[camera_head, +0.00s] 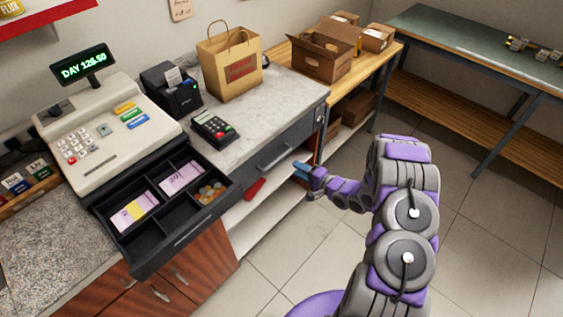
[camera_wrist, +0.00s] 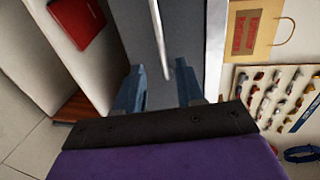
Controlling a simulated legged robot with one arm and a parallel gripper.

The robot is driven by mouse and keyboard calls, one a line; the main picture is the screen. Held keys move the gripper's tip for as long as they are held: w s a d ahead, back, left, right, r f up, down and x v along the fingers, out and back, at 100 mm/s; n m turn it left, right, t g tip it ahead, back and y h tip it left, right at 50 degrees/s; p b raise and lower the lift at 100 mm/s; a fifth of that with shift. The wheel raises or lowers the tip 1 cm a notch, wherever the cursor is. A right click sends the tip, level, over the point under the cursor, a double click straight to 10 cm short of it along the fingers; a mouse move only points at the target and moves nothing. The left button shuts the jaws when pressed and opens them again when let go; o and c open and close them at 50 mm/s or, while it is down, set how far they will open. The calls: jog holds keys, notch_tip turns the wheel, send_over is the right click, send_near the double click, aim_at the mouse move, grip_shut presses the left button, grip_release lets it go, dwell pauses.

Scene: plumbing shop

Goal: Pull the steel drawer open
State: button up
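The steel drawer (camera_head: 292,141) is a grey front under the counter, with a long bar handle (camera_head: 274,154). It looks shut. My gripper (camera_head: 301,170) is in front of the drawer, near the right end of the handle. In the wrist view the drawer's grey face (camera_wrist: 199,38) fills the middle, and the pale handle bar (camera_wrist: 159,38) runs down toward the gap between my blue fingers. My gripper (camera_wrist: 160,75) is open there. The fingers stand to either side of the bar's near end; I cannot tell whether they touch it.
An open black cash drawer (camera_head: 188,234) with notes and coins juts out on the left under the register (camera_head: 105,130). A card terminal (camera_head: 215,127) and paper bag (camera_head: 231,65) stand on the counter. A red item (camera_head: 254,188) lies on the shelf below. Tiled floor in front is clear.

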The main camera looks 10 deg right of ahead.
jog(key=b+x, duration=0.1)
jog(key=x, duration=0.9)
jog(key=shift+b, duration=0.35)
jog(key=shift+d, duration=0.1)
jog(key=shift+c, duration=0.5)
grip_shut()
